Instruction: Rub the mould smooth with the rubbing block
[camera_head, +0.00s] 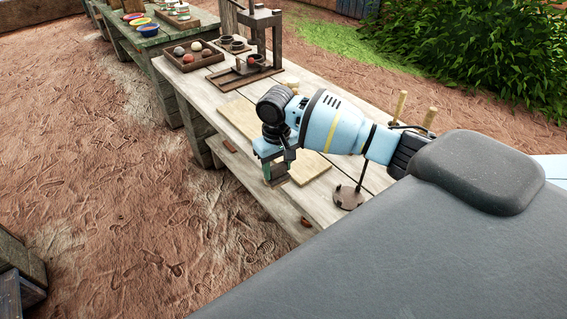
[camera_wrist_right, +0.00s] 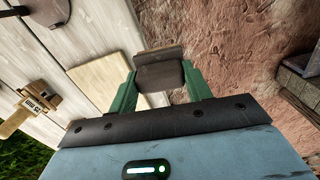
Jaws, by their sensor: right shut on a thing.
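My right gripper (camera_head: 275,172) hangs over the front part of the wooden bench. In the right wrist view its two green fingers (camera_wrist_right: 162,88) are shut on a dark brown block (camera_wrist_right: 160,75), which looks like the rubbing block. A pale flat wooden board (camera_head: 311,168) lies on the bench beneath and around the gripper; it also shows in the right wrist view (camera_wrist_right: 100,78). I cannot tell for sure which thing is the mould, or whether the block touches the board. The arm hides part of the board. My left gripper is not in view.
The bench (camera_head: 212,82) bears a tray of balls (camera_head: 192,55) and a wooden stand (camera_head: 262,40) at its far end. A dark round base with a rod (camera_head: 348,197) stands right of the gripper. Upright wooden pegs (camera_head: 400,106) stand behind. Muddy ground (camera_head: 110,190) is open at left.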

